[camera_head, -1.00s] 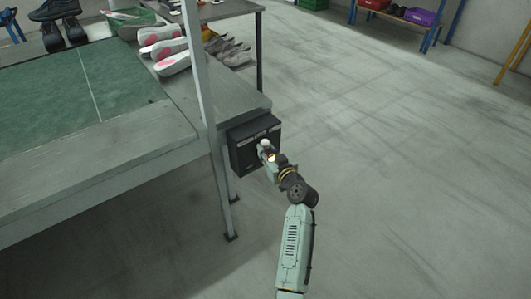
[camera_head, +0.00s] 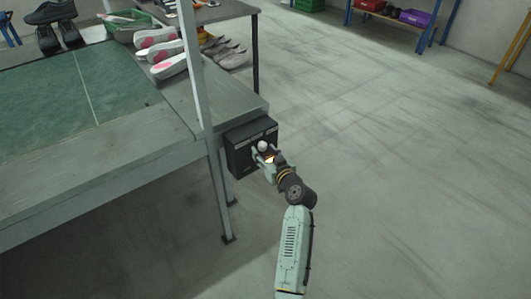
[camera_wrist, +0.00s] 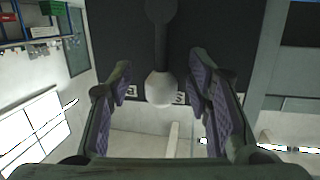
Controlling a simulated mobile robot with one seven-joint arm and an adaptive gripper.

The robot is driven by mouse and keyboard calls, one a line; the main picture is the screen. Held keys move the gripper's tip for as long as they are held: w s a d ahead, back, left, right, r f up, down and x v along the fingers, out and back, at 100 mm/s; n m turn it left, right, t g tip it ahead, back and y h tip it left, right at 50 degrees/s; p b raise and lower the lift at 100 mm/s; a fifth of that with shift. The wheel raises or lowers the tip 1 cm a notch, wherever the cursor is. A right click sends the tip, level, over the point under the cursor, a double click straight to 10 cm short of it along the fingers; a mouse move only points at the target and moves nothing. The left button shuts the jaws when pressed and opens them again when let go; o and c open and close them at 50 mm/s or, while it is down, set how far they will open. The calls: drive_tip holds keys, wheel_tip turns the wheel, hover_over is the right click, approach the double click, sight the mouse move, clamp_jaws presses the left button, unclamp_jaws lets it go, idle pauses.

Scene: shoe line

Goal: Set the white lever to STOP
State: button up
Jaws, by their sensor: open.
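The black control box (camera_head: 238,153) is mounted at the end of the bench. Its lever has a dark shaft (camera_wrist: 160,45) and a white ball knob (camera_wrist: 159,89). The knob also shows in the head view (camera_head: 263,146). My gripper (camera_wrist: 162,88) is open, with one finger on each side of the knob and a visible gap on both sides. In the head view my gripper (camera_head: 263,155) is at the front of the box. Labels on the panel are partly hidden by the fingers and knob; one shows an S.
A grey post (camera_head: 198,75) stands just left of the box. The green-topped bench (camera_head: 150,148) carries several shoes and soles (camera_head: 170,66). A shelf with coloured bins (camera_head: 417,17) stands far back. The floor to the right is clear.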

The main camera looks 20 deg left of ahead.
drive_tip(key=shift+s, duration=0.1)
drive_tip(key=v, duration=1.1)
drive_tip(key=shift+s+d, duration=0.3)
